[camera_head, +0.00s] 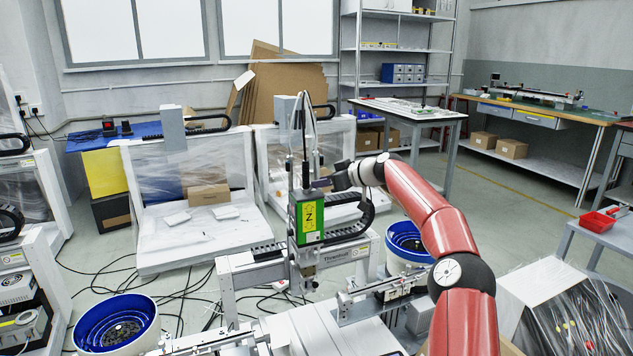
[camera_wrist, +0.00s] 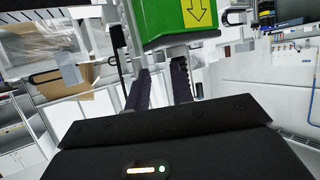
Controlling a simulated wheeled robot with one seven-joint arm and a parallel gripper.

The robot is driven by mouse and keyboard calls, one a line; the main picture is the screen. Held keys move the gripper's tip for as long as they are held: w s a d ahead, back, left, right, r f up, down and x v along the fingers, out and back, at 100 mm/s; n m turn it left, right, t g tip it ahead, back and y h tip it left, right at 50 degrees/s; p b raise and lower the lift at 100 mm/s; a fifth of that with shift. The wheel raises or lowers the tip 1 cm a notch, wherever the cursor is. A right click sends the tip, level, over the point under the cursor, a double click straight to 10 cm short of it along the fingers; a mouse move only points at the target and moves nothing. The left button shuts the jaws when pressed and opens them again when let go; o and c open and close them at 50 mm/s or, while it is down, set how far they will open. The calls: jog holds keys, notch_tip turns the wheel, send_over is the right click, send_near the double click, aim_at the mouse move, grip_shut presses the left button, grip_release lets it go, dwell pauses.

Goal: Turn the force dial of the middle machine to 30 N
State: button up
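The machine in front of me (camera_head: 337,256) has a gantry and an upright screwdriver head with a green box marked Z (camera_head: 308,218). My arm reaches in from the right. My gripper (camera_head: 322,184) is beside the upper part of the head, just above the green box. In the wrist view my two dark fingers (camera_wrist: 160,78) stand apart with a gap between them, and I see nothing clamped there. The green box (camera_wrist: 185,18) is just beyond the fingertips. I cannot make out the force dial or its setting; it may be hidden by the gripper.
Blue-rimmed bowls stand left (camera_head: 117,325) and right (camera_head: 407,240) of the machine. Other gantry machines with clear covers stand behind (camera_head: 190,252) and at the left. Cables lie on the floor. A table with a red tray (camera_head: 598,222) is at the right.

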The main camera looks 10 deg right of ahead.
aim_at(315, 194)
jog(key=shift+p+x, duration=0.35)
jog(key=shift+x, duration=1.3)
jog(key=shift+c, duration=0.2)
grip_shut()
jog(key=shift+f+b, duration=0.15)
jog(key=shift+b, duration=0.4)
